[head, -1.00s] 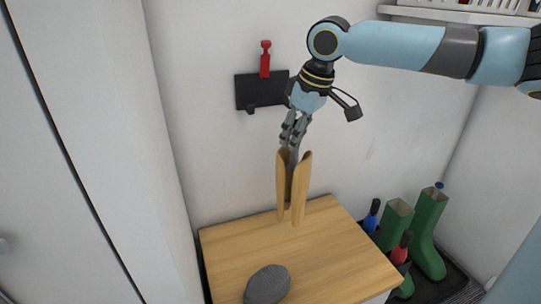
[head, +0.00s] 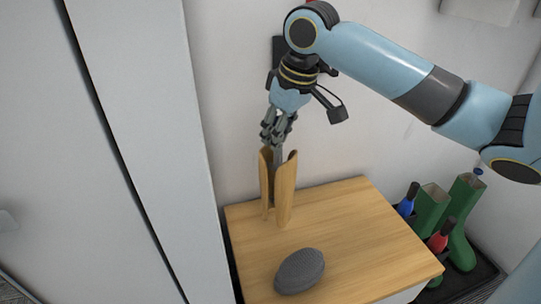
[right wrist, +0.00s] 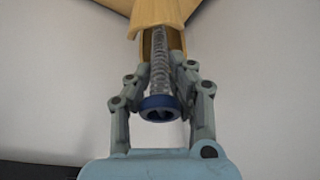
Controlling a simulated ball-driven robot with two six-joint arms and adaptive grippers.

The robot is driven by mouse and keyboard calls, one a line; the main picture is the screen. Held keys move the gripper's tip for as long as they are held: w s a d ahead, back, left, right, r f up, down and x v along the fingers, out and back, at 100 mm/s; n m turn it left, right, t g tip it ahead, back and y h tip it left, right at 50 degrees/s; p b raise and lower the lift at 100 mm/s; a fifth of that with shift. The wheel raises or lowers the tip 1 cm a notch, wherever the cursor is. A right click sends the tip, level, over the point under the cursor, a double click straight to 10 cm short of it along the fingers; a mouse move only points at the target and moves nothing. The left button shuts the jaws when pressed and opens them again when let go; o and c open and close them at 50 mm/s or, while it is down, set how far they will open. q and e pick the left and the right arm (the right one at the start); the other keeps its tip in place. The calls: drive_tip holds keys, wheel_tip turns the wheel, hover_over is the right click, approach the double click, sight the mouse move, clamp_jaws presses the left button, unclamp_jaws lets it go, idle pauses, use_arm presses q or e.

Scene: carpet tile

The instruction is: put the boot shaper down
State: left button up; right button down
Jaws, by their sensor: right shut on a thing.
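The boot shaper (head: 286,190) is two tan wooden halves, upright, with a dark gap between them. In the right wrist view its wooden end (right wrist: 158,15), a metal spring and a blue ring (right wrist: 160,106) show between the fingers. My right gripper (head: 276,142) points down and is shut on its upper end. The shaper's lower end is over the back left part of the wooden tabletop (head: 350,225); I cannot tell whether it touches. My left gripper is not in view.
A grey ridged oval object (head: 300,271) lies at the tabletop's front left. The tabletop's middle and right are clear. Green boots (head: 464,205) and items with blue (head: 408,200) and red (head: 441,236) parts stand on a dark tray at right. A wall stands behind, a white panel (head: 140,120) at left.

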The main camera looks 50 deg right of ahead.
sight(271, 156)
drive_tip(key=shift+w+a+f+b, duration=0.15)
drive_tip(key=shift+a+f, duration=0.2)
drive_tip(key=shift+a, duration=0.25)
drive_tip(key=shift+w+a+f+b, duration=0.15)
drive_tip(key=shift+a+f, duration=0.2)
drive_tip(key=shift+a, duration=0.2)
wheel_tip(271, 156, down, 4)
drive_tip(key=shift+s+r+b, duration=0.15)
drive_tip(key=shift+r+b, duration=0.05)
drive_tip(key=shift+b, duration=0.6)
drive_tip(key=shift+f, duration=0.25)
drive_tip(key=shift+r, duration=0.1)
drive_tip(key=c, duration=1.2)
unclamp_jaws()
drive_tip(key=shift+r, duration=0.2)
drive_tip(key=p+v, duration=0.4)
drive_tip(key=v, duration=0.7)
drive_tip(key=shift+d+p, duration=0.1)
drive_tip(key=shift+p, duration=0.25)
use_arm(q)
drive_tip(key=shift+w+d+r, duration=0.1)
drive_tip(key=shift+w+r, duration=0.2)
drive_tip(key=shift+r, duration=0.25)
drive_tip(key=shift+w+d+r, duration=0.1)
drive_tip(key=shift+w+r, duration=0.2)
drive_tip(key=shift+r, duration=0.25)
use_arm(e)
drive_tip(key=shift+s+r, duration=0.15)
drive_tip(key=shift+r, duration=0.15)
